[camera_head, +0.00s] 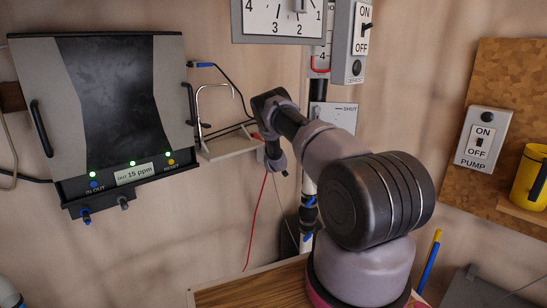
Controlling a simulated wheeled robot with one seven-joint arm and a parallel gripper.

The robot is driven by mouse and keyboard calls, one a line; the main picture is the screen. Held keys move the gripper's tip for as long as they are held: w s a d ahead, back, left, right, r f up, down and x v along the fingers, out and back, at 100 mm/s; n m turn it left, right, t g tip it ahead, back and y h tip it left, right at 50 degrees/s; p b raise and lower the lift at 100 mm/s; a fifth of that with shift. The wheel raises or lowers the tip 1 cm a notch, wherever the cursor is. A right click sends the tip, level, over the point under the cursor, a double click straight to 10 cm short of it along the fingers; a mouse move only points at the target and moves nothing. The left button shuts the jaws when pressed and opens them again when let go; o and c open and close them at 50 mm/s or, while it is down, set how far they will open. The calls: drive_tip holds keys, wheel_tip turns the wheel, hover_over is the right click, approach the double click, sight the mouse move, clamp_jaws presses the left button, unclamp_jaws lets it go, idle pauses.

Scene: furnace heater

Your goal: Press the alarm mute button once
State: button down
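No button with a readable alarm mute label shows. A grey and black wall unit (125,110) at the left carries a small display reading 15 ppm (134,173). Along its lower edge are several green lights, a blue button (95,185) and a yellow button (171,162); their labels are small and hard to read. My gripper (277,168) hangs at the end of my bent arm, right of the unit and apart from it, pointing down. Its fingers are too small and dark to tell whether they are open.
A small wall shelf with a curved metal tube (200,112) lies between the unit and my gripper. Thin wires hang below. An ON/OFF switch box (360,42) is at the top. A PUMP switch (482,140) and yellow mug (530,175) are at the right. A wooden surface (250,290) lies below.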

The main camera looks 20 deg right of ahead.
drive_tip(key=shift+w+a, duration=0.15)
drive_tip(key=shift+w, duration=0.3)
idle(0.7)
drive_tip(key=shift+s, duration=0.1)
drive_tip(key=shift+s+d, duration=0.25)
drive_tip(key=shift+s, duration=0.5)
drive_tip(key=shift+s+d, duration=0.3)
drive_tip(key=shift+s, duration=0.5)
drive_tip(key=shift+s+d, duration=0.3)
drive_tip(key=shift+s, duration=0.45)
drive_tip(key=shift+s+d, duration=0.3)
drive_tip(key=shift+s, duration=0.5)
